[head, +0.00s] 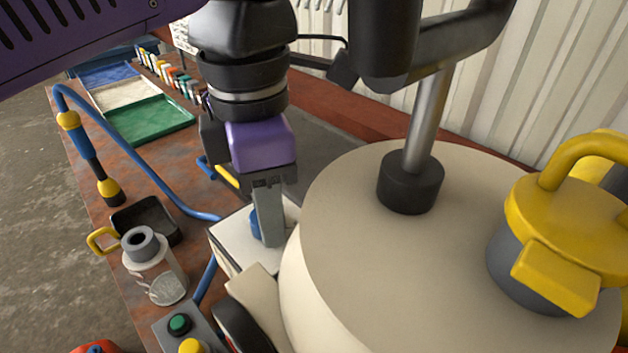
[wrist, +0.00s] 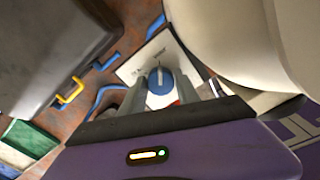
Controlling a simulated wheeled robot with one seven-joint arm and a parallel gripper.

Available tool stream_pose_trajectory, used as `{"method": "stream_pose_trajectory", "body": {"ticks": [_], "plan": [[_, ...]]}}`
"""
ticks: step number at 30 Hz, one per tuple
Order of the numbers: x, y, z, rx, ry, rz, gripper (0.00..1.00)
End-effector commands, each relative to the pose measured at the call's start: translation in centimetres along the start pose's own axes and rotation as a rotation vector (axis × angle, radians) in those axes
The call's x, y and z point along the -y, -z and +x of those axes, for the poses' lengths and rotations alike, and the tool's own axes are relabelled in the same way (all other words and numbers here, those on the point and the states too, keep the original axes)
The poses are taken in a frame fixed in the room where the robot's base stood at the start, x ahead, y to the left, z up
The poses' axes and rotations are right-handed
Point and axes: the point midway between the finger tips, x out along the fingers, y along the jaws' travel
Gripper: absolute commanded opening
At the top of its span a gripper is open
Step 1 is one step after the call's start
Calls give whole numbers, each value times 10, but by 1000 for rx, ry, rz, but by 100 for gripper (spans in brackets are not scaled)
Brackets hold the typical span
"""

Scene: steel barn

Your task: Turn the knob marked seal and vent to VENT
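The blue knob (wrist: 160,82) sits on a white panel (wrist: 136,66). In the wrist view its pale pointer line points towards the top of the picture. Small dark markings on the panel are too blurred to read. In the head view the knob (head: 254,223) is mostly hidden behind a finger, on the white box (head: 230,243). My gripper (wrist: 160,88) points down at the panel, one grey finger on each side of the knob. The fingers look apart from the knob, with nothing held. In the head view my gripper (head: 268,238) is close over the box.
A large cream vessel (head: 350,240) stands right beside the box, with a yellow-capped fitting (head: 570,215). A metal jug (head: 155,265), black tray (head: 148,220), blue hose (head: 140,160) and button box (head: 180,325) lie left. Coloured trays (head: 145,120) are farther back.

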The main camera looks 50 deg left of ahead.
Motion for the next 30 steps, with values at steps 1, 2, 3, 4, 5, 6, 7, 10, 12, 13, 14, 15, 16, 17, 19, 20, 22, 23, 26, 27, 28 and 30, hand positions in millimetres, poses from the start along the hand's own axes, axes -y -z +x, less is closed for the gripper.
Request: {"method": "stream_pose_trajectory", "body": {"ticks": [1,2,3,4,5,6,7,10,12,13,14,15,16,17,19,20,22,23,26,27,28,30], "plan": [[0,0,-1,0,-1,0,49],[0,0,0,0,-1,0,55],[0,0,0,0,0,0,57],[0,0,0,0,0,-1,57],[0,0,0,0,0,-1,57],[0,0,0,-1,0,-1,57],[0,0,0,-1,0,-1,57],[0,0,0,-1,1,-1,57],[0,0,-1,-1,1,-1,57],[0,0,-2,-1,0,-2,57],[0,0,-4,-1,0,-2,57],[0,0,-8,-1,0,-2,57],[0,0,-12,-1,-1,-2,57],[0,0,-16,-1,-1,-2,57],[0,0,-27,-1,-2,-1,57],[0,0,-32,-2,-2,-1,57],[-1,0,-45,-1,-2,-2,57],[0,0,-49,0,-2,-1,57],[0,0,-63,-2,-1,-3,57],[0,0,-67,-1,-1,-2,57],[0,0,-70,0,-1,-2,57],[0,0,-75,0,0,-1,57]]}}
